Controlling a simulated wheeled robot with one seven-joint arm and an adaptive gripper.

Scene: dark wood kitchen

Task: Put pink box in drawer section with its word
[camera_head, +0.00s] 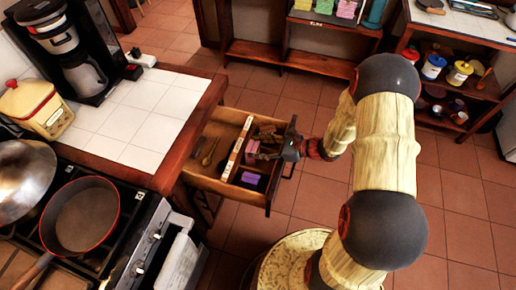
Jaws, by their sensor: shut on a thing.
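The pink box (252,147) is small and shows at the tips of my gripper (264,146), over the right part of the open drawer (192,180). My gripper reaches in from the right and is shut on the pink box; its dark fingers hide part of it. I cannot tell whether the box touches the drawer floor. A pale divider strip (237,148) splits the drawer, with marks too small to read. A purple box (250,179) lies in the front right section. Wooden utensils (209,152) lie in the left section.
A white tiled counter (140,128) adjoins the drawer at left. A coffee machine (72,50) stands behind. The stove holds a pan (82,216) and a domed lid (24,178). Shelves (296,58) stand at the back. Tiled floor is free right of the drawer.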

